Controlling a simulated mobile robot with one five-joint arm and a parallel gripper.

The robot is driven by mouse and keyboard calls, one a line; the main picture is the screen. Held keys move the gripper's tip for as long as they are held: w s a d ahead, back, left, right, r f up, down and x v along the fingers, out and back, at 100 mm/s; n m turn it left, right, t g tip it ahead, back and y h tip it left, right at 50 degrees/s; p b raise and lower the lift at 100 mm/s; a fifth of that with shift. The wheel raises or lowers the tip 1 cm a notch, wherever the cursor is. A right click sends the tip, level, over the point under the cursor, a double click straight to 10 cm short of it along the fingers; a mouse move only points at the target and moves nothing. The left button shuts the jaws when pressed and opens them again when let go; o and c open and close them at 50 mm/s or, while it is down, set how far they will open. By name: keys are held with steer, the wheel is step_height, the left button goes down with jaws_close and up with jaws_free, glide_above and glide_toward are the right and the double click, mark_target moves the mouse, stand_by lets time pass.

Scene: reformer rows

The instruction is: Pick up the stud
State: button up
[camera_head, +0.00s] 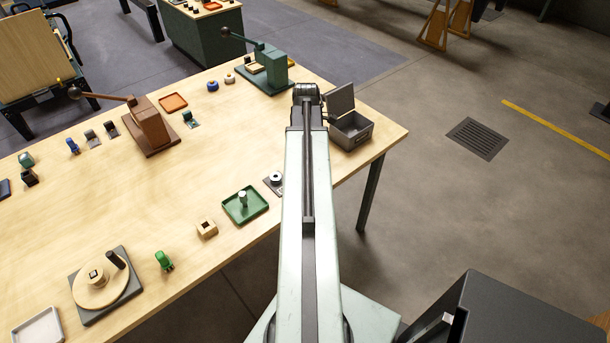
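A small pale metal pin, which looks like the stud (243,197), stands upright in a shallow green tray (236,214) on the wooden table. My arm stretches from the bottom of the picture over the table's right part, to the right of the tray. The arm ends in a dark joint near the table's far right corner. My gripper does not show; it is hidden beyond or below this joint.
The wooden table (185,205) holds a small dark base with a round metal piece (276,178), a wooden block with a hole (207,228), a brown lever press (150,128), a green lever press (268,70) and an open grey box (352,131). The table's middle is clear.

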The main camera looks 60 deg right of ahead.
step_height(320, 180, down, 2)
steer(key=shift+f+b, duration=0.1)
steer(key=shift+b, duration=0.3)
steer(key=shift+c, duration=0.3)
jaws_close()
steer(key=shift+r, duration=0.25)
